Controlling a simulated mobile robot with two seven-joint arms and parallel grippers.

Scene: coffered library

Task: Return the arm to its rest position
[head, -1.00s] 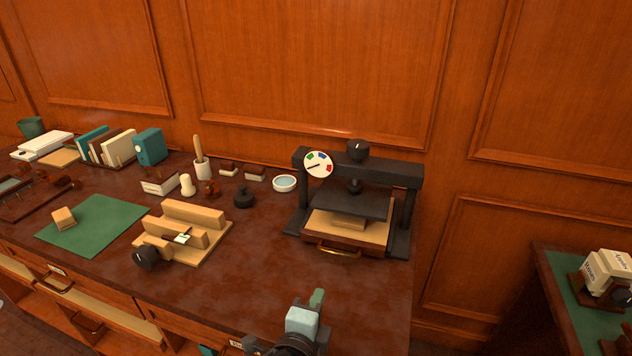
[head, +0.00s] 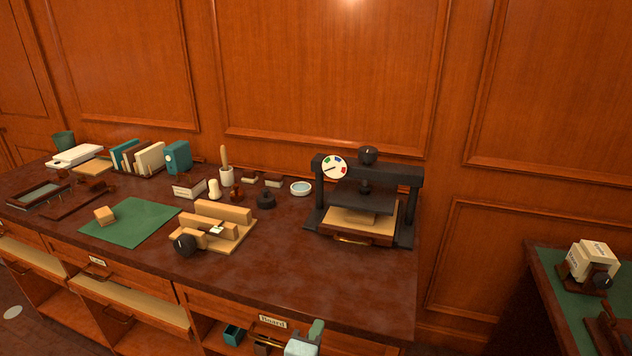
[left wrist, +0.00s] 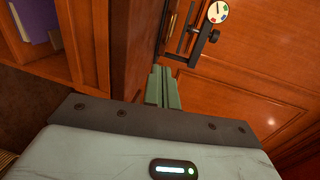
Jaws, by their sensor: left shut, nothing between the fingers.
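My left gripper (head: 317,329) shows at the bottom edge of the head view, by the front of the desk (head: 300,270), near a drawer labelled "Board". Its green fingers are together with nothing between them. The same fingers (left wrist: 162,88) stand upright in the left wrist view, beyond my pale wrist housing, apart from the desk press. Most of the left arm is out of the head view. My right gripper is in neither view.
A black press (head: 410,205) with a dial stands at the desk's right end. A wooden jig (head: 240,232), a green mat (head: 130,232) and books (head: 150,160) stand further left. Open drawers (head: 130,298) jut out in front. A green-topped table (head: 565,305) stands at right.

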